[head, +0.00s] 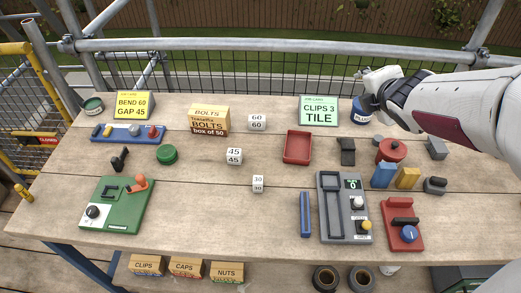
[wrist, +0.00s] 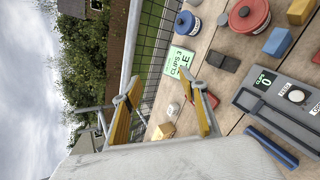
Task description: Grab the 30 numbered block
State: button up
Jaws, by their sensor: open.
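The small white block numbered 30 (head: 258,184) stands on the bench, in the middle of the head view. A white block marked 45 (head: 234,156) and a white block marked 60 (head: 257,122) stand farther back. My gripper (head: 372,90) is at the back right above the bench, well away from the 30 block and near a blue tin. In the wrist view my gripper (wrist: 162,92) shows its two yellow fingers spread apart with nothing between them. I cannot make out the 30 block in the wrist view.
A red tray (head: 297,147) lies right of the blocks. A grey panel (head: 345,208) and a blue bar (head: 305,214) lie right of the 30 block. A green panel (head: 112,206) is at the left. A bolts box (head: 209,119) stands behind. Bench around the 30 block is clear.

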jog(key=w+a+f+n+y, duration=0.4)
jog(key=w+a+f+n, duration=0.15)
jog(key=n, duration=0.35)
jog(key=n+g+y, duration=1)
jog(key=n+g, duration=0.1)
jog(key=n, duration=1)
send_near(258, 184)
jog(key=w+f, duration=0.1)
jog(key=w+a+f, duration=0.1)
jog(key=shift+w+a+f, duration=0.15)
jog(key=shift+w+f, duration=0.1)
jog(key=shift+s+f+n+g, duration=0.2)
jog(key=shift+s+n+g, duration=0.1)
jog(key=shift+s+n, duration=0.25)
jog(key=shift+x, duration=1.3)
